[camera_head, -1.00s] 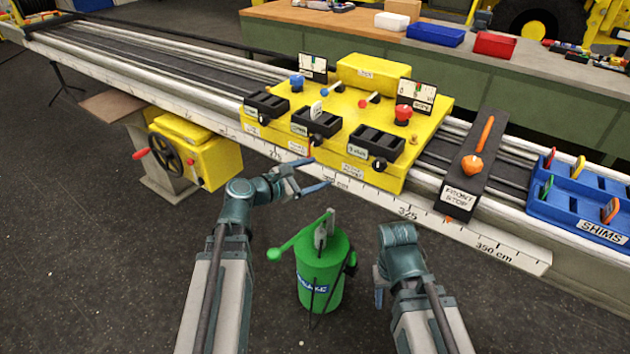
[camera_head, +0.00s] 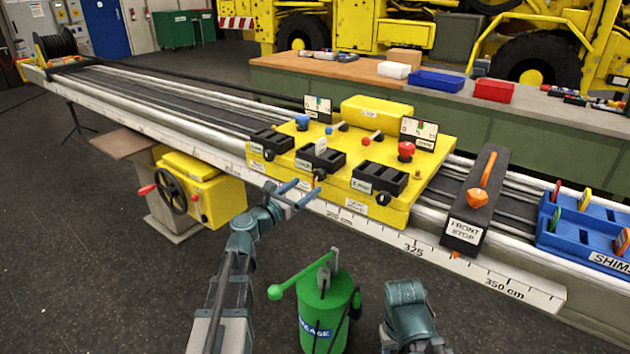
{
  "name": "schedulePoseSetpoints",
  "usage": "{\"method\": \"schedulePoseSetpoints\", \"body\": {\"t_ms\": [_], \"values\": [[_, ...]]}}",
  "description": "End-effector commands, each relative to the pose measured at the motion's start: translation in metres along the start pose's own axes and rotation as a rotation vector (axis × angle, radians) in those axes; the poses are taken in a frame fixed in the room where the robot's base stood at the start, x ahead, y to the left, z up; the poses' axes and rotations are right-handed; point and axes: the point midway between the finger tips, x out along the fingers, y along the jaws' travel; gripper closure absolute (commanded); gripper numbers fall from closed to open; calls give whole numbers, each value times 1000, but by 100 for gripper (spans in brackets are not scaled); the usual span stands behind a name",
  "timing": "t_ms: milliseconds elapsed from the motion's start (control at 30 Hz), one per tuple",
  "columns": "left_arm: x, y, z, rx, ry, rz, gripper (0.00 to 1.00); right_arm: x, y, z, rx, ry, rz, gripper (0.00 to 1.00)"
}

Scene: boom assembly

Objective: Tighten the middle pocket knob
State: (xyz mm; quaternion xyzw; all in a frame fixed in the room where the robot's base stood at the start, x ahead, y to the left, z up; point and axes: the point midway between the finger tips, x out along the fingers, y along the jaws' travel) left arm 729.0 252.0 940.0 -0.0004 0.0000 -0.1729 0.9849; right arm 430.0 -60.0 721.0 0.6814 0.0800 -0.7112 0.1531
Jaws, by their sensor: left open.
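The yellow carriage (camera_head: 338,196) sits on the long rail and bears three black pockets in a row. The middle pocket (camera_head: 321,155) has a small dark round knob (camera_head: 320,174) on its near face. My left gripper (camera_head: 309,186) is open, with its two blue-grey fingers pointing at this knob from the front left. The fingertips are just below and left of the knob, and I cannot tell whether they touch it. My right gripper (camera_head: 388,338) is low, right of the green grease can, with its fingers mostly hidden.
The green grease can (camera_head: 322,315) with its lever stands below the rail between my arms. The black front stop (camera_head: 475,205) and blue shims tray (camera_head: 585,232) are to the right on the rail. A yellow handwheel box (camera_head: 205,192) is at the left. A workbench (camera_head: 400,95) stands behind.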

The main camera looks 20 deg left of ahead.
Motion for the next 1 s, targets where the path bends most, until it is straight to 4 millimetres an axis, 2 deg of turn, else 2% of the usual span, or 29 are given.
{"method": "schedulePoseSetpoints", "body": {"t_ms": [33,100,300,500,767,867,1000], "values": [[14,1,0,0,0,-3,19,0,0,0,0,0,0,50],[25,1,0,1,0,-2,19,0,0,0,0,0,0,50],[49,0,0,1,0,-1,19,0,0,0,0,0,0,50],[57,0,0,1,0,-1,19,0,0,0,0,0,0,50],[58,-1,0,1,0,-1,19,0,0,0,0,0,0,50],[58,0,0,1,0,-1,33,0,0,0,0,0,0,50],[57,0,0,1,0,-1,59,0,0,0,0,0,0,50]]}}
